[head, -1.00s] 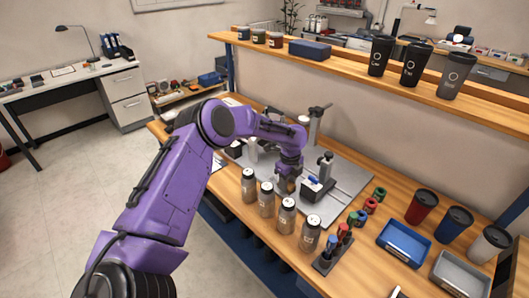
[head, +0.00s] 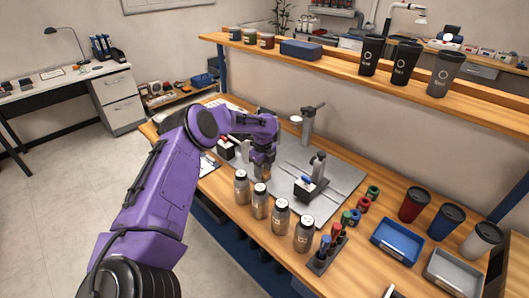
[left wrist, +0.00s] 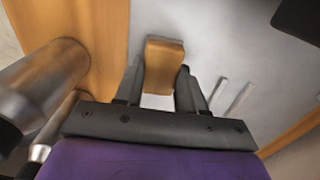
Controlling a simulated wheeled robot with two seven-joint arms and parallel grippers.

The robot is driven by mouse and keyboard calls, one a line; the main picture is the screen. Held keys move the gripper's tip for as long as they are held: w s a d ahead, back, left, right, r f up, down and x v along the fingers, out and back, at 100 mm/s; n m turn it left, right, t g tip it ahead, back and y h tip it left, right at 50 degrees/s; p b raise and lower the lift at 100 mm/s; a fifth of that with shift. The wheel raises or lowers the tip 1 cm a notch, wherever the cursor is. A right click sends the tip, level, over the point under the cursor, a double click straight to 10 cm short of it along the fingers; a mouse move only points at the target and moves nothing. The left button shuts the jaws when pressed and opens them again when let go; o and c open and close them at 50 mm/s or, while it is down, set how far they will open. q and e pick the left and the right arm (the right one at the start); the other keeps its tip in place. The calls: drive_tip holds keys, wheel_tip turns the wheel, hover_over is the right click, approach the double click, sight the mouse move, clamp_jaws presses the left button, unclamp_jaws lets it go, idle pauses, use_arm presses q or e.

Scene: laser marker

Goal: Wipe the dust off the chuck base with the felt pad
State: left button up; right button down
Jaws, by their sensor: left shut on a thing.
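My left gripper (head: 262,174) is over the grey plate (head: 340,176) on the bench, behind the row of steel bottles. In the left wrist view the gripper (left wrist: 160,88) has its fingers on either side of a tan-orange block, which looks like the felt pad (left wrist: 165,62). It is shut on this pad, above or on the pale plate; I cannot tell whether it touches. A dark base with a grey post (head: 312,188), perhaps the chuck base, stands on the plate to the gripper's right, apart from it. Dust is too small to see. My right gripper is not in view.
Several steel bottles (head: 281,217) line the bench's front edge. A marker rack (head: 327,250), a blue tray (head: 400,240) and lidded cups (head: 415,204) stand to the right. A tall grey column (head: 309,125) rises behind the plate. A shelf (head: 350,70) runs above the back.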

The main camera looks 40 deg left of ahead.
use_arm(q)
drive_tip(key=shift+a, duration=0.5)
drive_tip(key=shift+a+r, duration=0.15)
drive_tip(key=shift+a, duration=0.1)
drive_tip(key=shift+w+d+r+p, duration=0.1)
drive_tip(key=shift+r+p, duration=0.6)
drive_tip(key=shift+r, duration=0.2)
wheel_tip(320, 180, up, 2)
drive_tip(key=shift+r+p, duration=0.2)
drive_tip(key=shift+p, duration=0.75)
wheel_tip(320, 180, up, 4)
drive_tip(key=p, duration=0.3)
drive_tip(key=shift+f, duration=0.15)
